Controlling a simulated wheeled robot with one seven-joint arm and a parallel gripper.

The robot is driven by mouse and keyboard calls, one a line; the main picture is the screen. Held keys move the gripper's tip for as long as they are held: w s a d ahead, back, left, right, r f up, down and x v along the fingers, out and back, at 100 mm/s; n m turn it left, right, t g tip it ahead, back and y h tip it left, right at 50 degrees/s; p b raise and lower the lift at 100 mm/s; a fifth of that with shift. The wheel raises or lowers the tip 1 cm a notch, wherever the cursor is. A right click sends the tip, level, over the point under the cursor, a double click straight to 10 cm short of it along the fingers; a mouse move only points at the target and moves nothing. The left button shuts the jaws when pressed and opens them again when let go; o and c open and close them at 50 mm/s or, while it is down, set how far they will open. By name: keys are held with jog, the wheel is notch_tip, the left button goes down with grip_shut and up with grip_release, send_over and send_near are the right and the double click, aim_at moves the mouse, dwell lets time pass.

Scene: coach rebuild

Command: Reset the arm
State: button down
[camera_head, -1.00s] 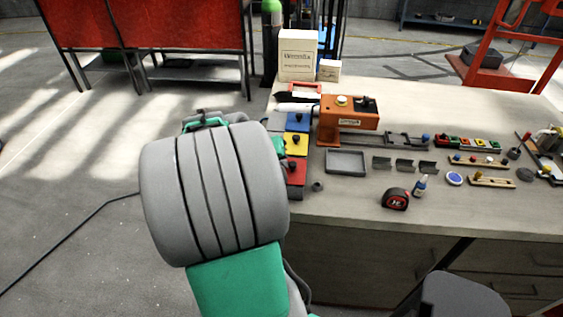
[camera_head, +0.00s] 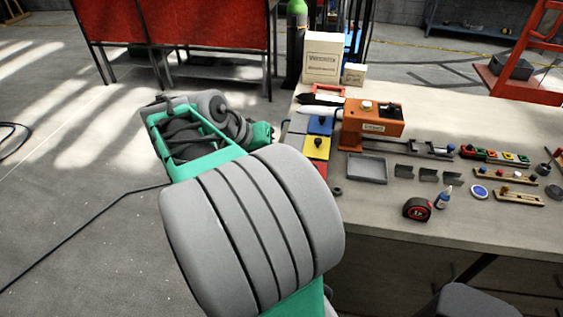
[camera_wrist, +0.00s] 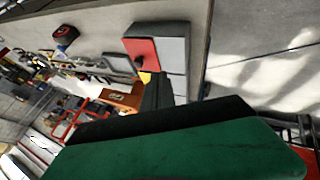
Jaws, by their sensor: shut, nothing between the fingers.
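My arm, grey and green, fills the lower middle of the head view, left of the workbench (camera_head: 450,225). Its open green frame link reaches up and left over the floor. My gripper is not clearly visible in the head view. In the wrist view, my gripper (camera_wrist: 157,84) shows as dark fingers beyond the green housing, shut and empty. The bench lies tilted behind them, with the red, yellow and grey blocks just past the fingers, apart or touching I cannot tell.
On the bench stand an orange device (camera_head: 372,118), a grey tray (camera_head: 367,168), a tape measure (camera_head: 417,209), a blue bottle (camera_head: 442,199) and white boxes (camera_head: 321,58). Red panels (camera_head: 170,20) stand behind. The floor at left is mostly clear, with a cable (camera_head: 85,235).

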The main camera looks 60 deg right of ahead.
jog(key=w+a+f+n+t+y, duration=0.2)
jog(key=w+a+f+n, duration=0.15)
jog(key=a, duration=0.45)
jog(key=w+a+f+n+t+y, duration=0.1)
jog(key=w+a+f+n+y, duration=0.3)
jog(key=a, duration=0.3)
jog(key=w+a+r+n+t, duration=0.1)
jog(key=a+r+n, duration=0.1)
jog(key=a, duration=0.7)
jog(key=w+a+r+n+t+y, duration=0.1)
jog(key=a+n, duration=0.3)
jog(key=a, duration=0.6)
jog(key=shift+w+a+r+t, duration=0.15)
jog(key=shift+w+r+t, duration=0.2)
jog(key=shift+r+t, duration=0.45)
